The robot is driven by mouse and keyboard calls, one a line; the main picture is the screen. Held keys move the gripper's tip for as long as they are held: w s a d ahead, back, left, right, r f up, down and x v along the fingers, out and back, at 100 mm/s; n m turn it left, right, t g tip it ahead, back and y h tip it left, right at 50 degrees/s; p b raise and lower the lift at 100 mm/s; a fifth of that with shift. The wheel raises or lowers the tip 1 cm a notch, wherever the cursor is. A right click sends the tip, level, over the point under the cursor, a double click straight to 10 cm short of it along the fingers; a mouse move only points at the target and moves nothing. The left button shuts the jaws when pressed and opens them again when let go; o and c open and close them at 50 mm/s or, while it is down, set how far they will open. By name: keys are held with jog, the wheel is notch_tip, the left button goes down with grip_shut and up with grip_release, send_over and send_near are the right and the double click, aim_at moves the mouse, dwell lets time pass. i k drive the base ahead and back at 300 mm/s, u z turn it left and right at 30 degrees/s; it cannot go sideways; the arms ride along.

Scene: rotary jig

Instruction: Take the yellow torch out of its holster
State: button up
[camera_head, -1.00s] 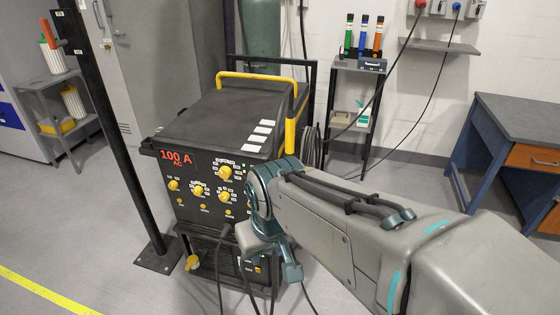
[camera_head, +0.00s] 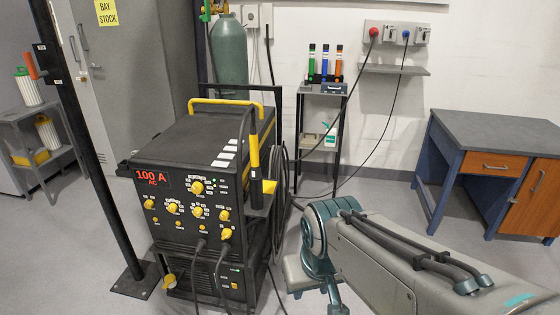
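The yellow torch (camera_head: 254,152) stands upright at the right side of the black welding machine (camera_head: 195,150). Its lower end goes down into a dark holster (camera_head: 258,200) on the machine's side, with a small yellow part beside it. How deep it sits is hard to see. My arm comes in from the lower right, and its bent wrist is to the right of and below the torch, apart from it. My gripper's fingers do not show; the end of the arm runs down towards the bottom edge of the picture.
Black cables (camera_head: 280,165) hang behind the torch. A yellow handle bar (camera_head: 235,104) crosses the machine's top. A dark post (camera_head: 88,150) stands left. A small rack with bottles (camera_head: 322,92) and a desk (camera_head: 490,135) stand behind; the floor between is open.

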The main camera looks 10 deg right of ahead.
aim_at(254, 167)
jog(key=z, duration=0.65)
jog(key=i, duration=1)
